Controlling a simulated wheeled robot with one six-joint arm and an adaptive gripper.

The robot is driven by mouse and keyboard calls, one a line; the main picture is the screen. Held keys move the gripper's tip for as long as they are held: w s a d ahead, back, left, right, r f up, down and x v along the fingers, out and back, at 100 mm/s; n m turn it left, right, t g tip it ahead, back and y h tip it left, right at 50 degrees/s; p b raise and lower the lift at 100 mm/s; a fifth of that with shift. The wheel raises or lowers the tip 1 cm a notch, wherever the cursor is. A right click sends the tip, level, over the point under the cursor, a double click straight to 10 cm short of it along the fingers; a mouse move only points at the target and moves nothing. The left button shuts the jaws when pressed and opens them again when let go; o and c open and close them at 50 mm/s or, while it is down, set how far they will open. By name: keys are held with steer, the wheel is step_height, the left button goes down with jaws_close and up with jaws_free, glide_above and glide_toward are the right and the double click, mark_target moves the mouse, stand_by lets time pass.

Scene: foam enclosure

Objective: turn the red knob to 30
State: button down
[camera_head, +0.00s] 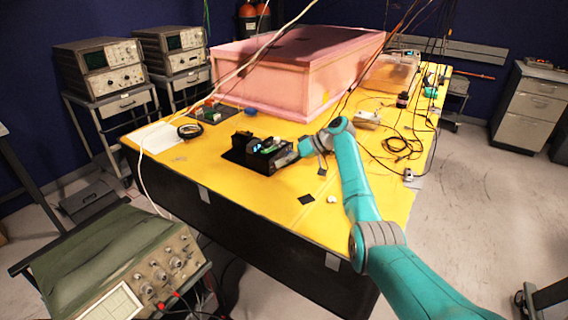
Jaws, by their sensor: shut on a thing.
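A black device (250,152) with a small lit blue-green display sits on the yellow table top (215,180). My teal arm reaches in from the lower right, and my gripper (288,157) is at the device's right side. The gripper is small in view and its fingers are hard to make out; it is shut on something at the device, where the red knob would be. The knob itself cannot be seen, hidden by the gripper or too small. Its pointer and any scale marks cannot be read.
A pink foam box (298,65) stands behind the device. Loose black cables (400,150) and small parts lie on the table's right side. An oscilloscope (120,268) stands at the lower left. A white cable (140,165) hangs across the table's left side.

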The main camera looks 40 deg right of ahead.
steer(key=shift+d+f+m+y, duration=0.1)
steer(key=shift+m+y, duration=0.25)
steer(key=shift+y, duration=0.25)
steer(key=shift+d+f+m+y, duration=0.1)
steer(key=shift+m+y, duration=0.25)
steer(key=shift+y, duration=0.25)
steer(key=shift+w+m+y, duration=0.1)
steer(key=shift+m+y, duration=0.2)
steer(key=shift+y, duration=0.2)
steer(key=c, duration=1)
jaws_free()
steer(key=shift+o, duration=0.2)
steer(key=v, duration=0.6)
steer(key=shift+s+d+r, duration=0.3)
steer(key=shift+s+d, duration=0.05)
steer(key=shift+d, duration=0.15)
